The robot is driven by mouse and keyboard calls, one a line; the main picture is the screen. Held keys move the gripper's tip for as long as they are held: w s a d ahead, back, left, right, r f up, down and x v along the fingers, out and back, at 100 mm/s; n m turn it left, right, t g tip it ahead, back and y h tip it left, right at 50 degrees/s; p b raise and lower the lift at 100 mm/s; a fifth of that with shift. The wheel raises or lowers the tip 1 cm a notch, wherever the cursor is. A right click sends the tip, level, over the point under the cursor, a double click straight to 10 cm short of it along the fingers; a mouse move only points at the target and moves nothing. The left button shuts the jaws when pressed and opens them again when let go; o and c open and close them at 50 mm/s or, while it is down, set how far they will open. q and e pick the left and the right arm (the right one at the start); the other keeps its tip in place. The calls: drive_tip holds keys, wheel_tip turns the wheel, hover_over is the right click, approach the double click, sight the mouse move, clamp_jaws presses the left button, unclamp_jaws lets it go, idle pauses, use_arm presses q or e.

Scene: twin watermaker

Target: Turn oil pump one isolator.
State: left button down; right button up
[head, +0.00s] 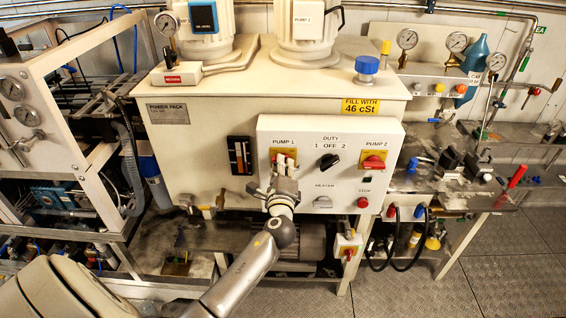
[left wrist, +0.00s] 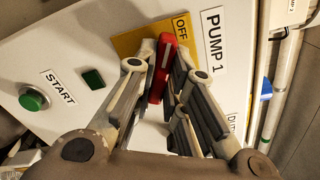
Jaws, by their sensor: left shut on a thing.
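The pump 1 isolator is a red handle (left wrist: 160,72) on a yellow plate (left wrist: 132,42) marked OFF, under the PUMP 1 label in the left wrist view. In the head view its yellow plate (head: 284,156) shows at the upper left of the white control panel (head: 343,187), mostly behind my gripper. My left gripper (head: 283,178) reaches up to it from below. In the left wrist view the two fingers (left wrist: 162,70) sit on either side of the red handle and are shut on it. The right gripper is not in view.
The pump 2 isolator (head: 373,162), a black duty switch (head: 329,161) and a red stop button (head: 362,202) share the panel. A green start button (left wrist: 33,99) shows in the left wrist view. A bench (head: 450,185) with loose parts stands right; the floor (head: 500,280) there is clear.

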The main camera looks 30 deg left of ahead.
use_arm(q)
drive_tip(key=shift+f+m+p, duration=0.1)
drive_tip(key=shift+m+p, duration=1.75)
drive_tip(key=shift+m, duration=3.45)
drive_tip(key=c, duration=1.5)
unclamp_jaws()
drive_tip(key=v, duration=1.2)
drive_tip(key=shift+s, duration=0.1)
